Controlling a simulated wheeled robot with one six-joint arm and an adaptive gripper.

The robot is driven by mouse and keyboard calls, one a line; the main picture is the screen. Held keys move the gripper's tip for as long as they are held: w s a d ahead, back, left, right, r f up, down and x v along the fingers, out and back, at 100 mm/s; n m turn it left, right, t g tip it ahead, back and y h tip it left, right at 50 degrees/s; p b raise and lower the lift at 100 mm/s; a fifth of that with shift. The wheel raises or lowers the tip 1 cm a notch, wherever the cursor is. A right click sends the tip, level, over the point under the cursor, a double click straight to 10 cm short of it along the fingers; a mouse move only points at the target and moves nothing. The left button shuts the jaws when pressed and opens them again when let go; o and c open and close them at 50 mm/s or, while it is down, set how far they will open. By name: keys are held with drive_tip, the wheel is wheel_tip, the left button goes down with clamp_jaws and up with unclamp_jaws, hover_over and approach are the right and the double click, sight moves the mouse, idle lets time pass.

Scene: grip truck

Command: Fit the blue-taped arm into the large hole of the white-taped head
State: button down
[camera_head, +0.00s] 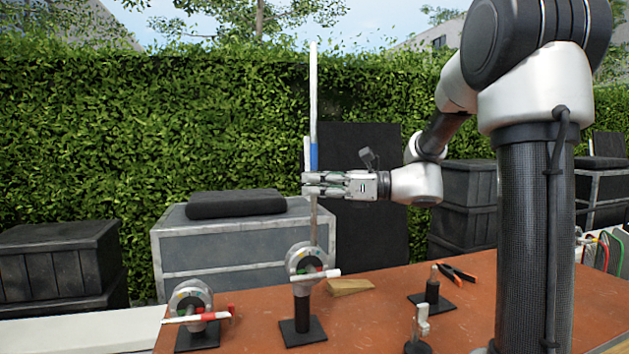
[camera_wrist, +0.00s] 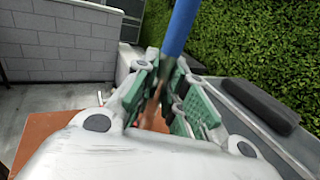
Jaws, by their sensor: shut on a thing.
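The blue-taped arm (camera_head: 314,157) is a long thin upright rod, white above its blue tape. My gripper (camera_head: 312,184) is shut on it just below the tape. In the wrist view the blue tape (camera_wrist: 181,28) rises above my gripper (camera_wrist: 155,98), with the rod between the green-padded fingers. My gripper is above this head. The rod's lower end comes down to the head's top right; whether it touches or enters a hole cannot be told.
A red-taped head (camera_head: 190,299) stands on a black base at the left of the brown table (camera_head: 375,325). A wooden wedge (camera_head: 349,287), orange-handled pliers (camera_head: 456,272) and small black stands (camera_head: 432,293) lie to the right. Grey crates and a hedge are behind.

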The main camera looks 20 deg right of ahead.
drive_tip(key=shift+f, duration=1.55)
drive_tip(key=c, duration=1.4)
unclamp_jaws()
drive_tip(key=v, duration=1.2)
